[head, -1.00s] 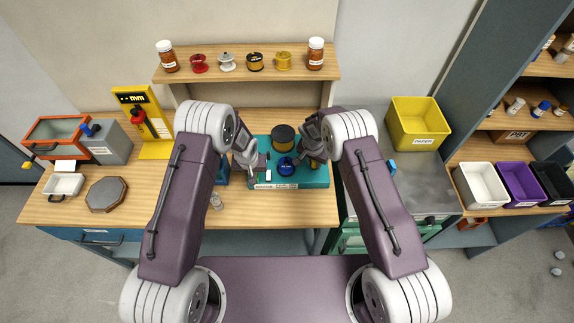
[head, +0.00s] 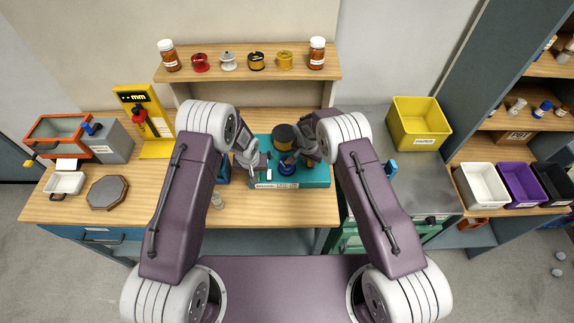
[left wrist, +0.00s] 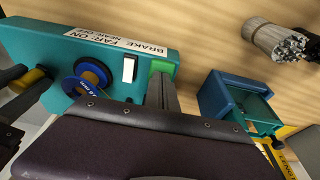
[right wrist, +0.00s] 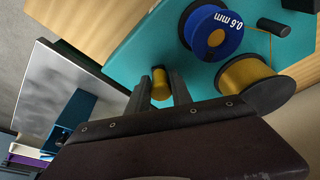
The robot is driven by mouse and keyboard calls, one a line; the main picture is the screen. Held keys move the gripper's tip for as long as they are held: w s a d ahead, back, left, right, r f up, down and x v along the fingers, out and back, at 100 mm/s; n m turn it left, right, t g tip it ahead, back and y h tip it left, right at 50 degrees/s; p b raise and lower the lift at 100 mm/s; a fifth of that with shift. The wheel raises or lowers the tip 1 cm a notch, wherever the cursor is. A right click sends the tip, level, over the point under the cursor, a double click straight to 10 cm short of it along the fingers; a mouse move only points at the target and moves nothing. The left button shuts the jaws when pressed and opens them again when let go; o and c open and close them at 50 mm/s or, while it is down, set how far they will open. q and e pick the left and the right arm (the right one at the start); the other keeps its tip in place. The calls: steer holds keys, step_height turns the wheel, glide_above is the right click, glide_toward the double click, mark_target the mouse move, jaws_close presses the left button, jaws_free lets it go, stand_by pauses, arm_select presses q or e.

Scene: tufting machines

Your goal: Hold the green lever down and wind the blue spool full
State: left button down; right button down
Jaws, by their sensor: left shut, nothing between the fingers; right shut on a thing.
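The teal winder (head: 318,176) stands on the bench. Its green lever (left wrist: 160,66) shows in the left wrist view, with my left gripper (left wrist: 163,80) shut and empty, its fingertips over the lever and seemingly against it. I cannot tell how far down it is. The blue spool (right wrist: 230,38), marked 0.6 mm, sits on the winder with a yellow centre; how full it is I cannot tell. A yellow wire runs beside it near a black-flanged spool of yellow wire (right wrist: 246,78). My right gripper (right wrist: 161,90) is shut on the yellow crank knob (right wrist: 160,80).
A white switch (left wrist: 129,68) and a brake label (left wrist: 120,40) are beside the lever. A blue open box (left wrist: 215,95) stands close to the winder. A shelf (head: 240,74) with several spools is behind. A yellow bin (head: 418,140) stands at right.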

steer(key=shift+w+a+r, duration=0.1)
steer(key=shift+w+a, duration=0.9)
steer(key=shift+w, duration=0.65)
steer(key=shift+w+d, duration=0.15)
steer(key=shift+w, duration=0.4)
steer(key=shift+w+d, duration=0.15)
steer(key=shift+w, duration=0.4)
